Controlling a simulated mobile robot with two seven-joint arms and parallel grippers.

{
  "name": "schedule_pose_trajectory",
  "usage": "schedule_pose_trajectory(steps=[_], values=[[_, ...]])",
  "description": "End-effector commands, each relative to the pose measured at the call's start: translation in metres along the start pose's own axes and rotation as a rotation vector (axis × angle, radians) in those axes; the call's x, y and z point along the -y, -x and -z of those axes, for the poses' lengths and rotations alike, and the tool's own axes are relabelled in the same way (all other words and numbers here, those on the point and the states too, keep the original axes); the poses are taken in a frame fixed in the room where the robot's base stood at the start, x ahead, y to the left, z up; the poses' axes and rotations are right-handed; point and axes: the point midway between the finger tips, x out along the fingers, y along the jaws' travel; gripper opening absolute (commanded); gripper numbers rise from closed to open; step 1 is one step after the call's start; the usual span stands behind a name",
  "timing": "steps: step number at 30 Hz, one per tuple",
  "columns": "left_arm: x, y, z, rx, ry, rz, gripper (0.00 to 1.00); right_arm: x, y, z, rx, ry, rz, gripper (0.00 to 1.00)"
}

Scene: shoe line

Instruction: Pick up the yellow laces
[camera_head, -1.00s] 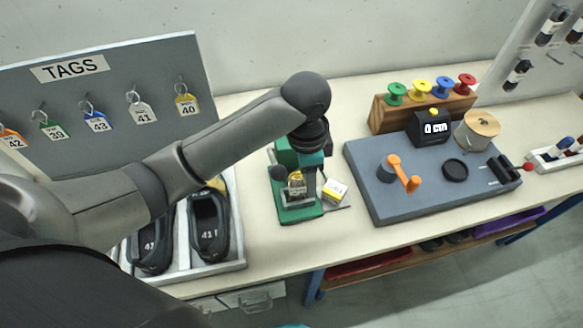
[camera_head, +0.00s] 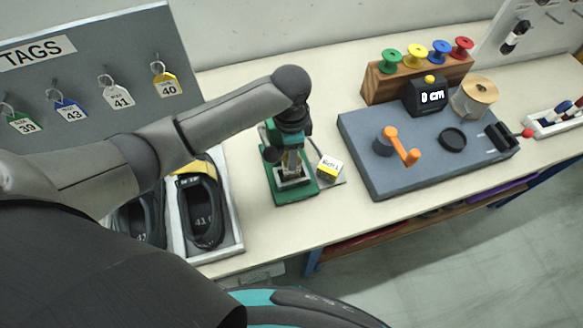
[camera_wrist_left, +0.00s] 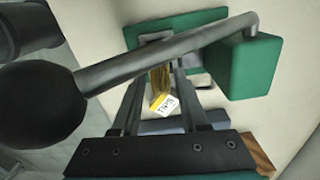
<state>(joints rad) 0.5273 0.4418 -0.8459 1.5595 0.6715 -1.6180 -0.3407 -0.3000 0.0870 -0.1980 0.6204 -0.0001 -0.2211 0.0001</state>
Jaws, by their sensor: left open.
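A green press (camera_head: 272,182) with a lever stands on the bench. A narrow yellow bundle, apparently the yellow laces (camera_wrist_left: 159,78), is at the press, partly hidden by the lever in the left wrist view. My left gripper (camera_head: 291,165) points down at the press. In the left wrist view its open fingers (camera_wrist_left: 163,75) lie on either side of the yellow bundle; I cannot tell whether they touch it. My right gripper is not in view.
A grey measuring board (camera_head: 375,180) with an orange crank lies to the right, with coloured spools (camera_head: 417,57) behind. A tray (camera_head: 232,235) holding dark shoes (camera_head: 203,210) is left.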

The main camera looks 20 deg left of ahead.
Motion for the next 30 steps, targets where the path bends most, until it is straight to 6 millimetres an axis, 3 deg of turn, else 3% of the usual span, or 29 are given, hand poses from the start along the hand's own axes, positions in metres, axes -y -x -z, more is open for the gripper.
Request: schedule_pose_trajectory(steps=[10, 20, 30], values=[[0.000, -0.045, 0.002, 0.003, 0.000, -0.001, 0.44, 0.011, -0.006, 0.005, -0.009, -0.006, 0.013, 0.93], [0.000, -0.050, 0.002, 0.001, -0.001, 0.000, 0.43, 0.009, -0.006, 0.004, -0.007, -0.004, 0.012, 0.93], [0.000, -0.050, 0.002, 0.001, 0.000, 0.000, 0.04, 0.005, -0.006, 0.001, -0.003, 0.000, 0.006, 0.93]])
